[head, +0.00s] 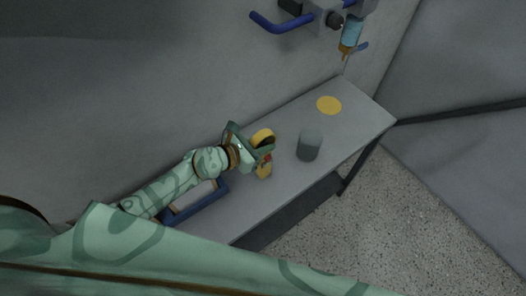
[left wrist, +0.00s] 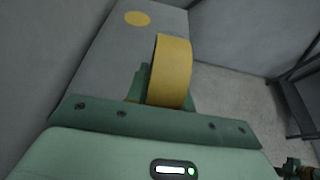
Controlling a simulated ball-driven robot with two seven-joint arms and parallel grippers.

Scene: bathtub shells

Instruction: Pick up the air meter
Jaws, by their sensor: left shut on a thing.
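The air meter, a yellow rounded object (head: 263,137), is at my left gripper (head: 264,156) over the grey bench. My left gripper is shut on it. In the left wrist view the air meter (left wrist: 171,70) shows as a broad curved yellow band standing between the green fingers, which are partly hidden. I cannot tell whether it touches the bench.
The narrow grey bench (head: 283,185) carries a dark grey cylinder (head: 309,146) and a flat yellow disc (head: 329,105). A blue-framed item (head: 220,187) lies beside my left forearm. Blue handles (head: 282,24) and a hanging blue tool (head: 351,33) are above the bench.

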